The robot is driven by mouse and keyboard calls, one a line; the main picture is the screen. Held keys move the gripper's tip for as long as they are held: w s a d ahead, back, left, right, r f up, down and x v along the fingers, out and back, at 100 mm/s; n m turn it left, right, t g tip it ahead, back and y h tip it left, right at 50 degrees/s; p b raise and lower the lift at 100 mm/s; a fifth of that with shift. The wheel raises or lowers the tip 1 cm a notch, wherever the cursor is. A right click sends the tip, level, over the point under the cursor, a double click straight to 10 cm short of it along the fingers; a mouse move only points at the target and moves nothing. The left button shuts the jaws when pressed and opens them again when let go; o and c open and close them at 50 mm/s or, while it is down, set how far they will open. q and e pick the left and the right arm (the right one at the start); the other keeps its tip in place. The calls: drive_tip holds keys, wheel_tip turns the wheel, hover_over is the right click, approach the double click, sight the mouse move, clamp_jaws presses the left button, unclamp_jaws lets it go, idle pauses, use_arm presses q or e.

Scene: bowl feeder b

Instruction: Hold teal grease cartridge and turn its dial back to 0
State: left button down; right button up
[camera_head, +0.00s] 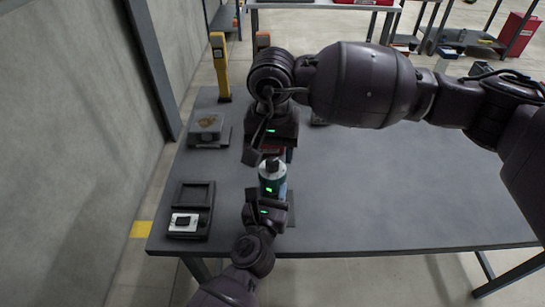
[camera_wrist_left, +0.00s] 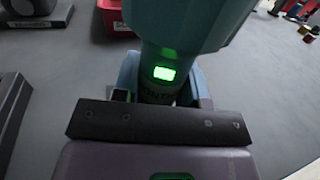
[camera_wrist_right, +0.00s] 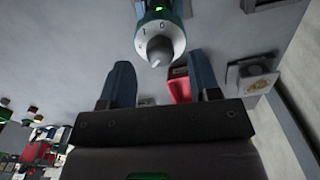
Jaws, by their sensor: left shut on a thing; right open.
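The teal grease cartridge (camera_head: 272,184) stands upright near the table's front left, its pale top ring and dark grey dial uppermost. My left gripper (camera_head: 268,197) is shut on its lower body from the front; the left wrist view shows the teal body (camera_wrist_left: 185,22) above a lit green window. In the right wrist view the dial (camera_wrist_right: 159,47) has a pointed grey knob on a white ring, with the marks 1 and 0 readable. My right gripper (camera_wrist_right: 163,82) is open, and the dial lies just beyond its fingertips, apart from them. In the head view the right wrist hangs just behind the cartridge.
A dark tray (camera_head: 199,190) with a small white-and-black device lies to the left. A grey block on a plate (camera_head: 207,128) and a yellow post (camera_head: 220,70) stand farther back. A red bin (camera_wrist_right: 180,88) is partly hidden by my right gripper. The table's right side is clear.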

sight(272, 165)
drive_tip(key=shift+f, duration=1.25)
drive_tip(key=shift+c, duration=0.2)
drive_tip(key=c, duration=0.9)
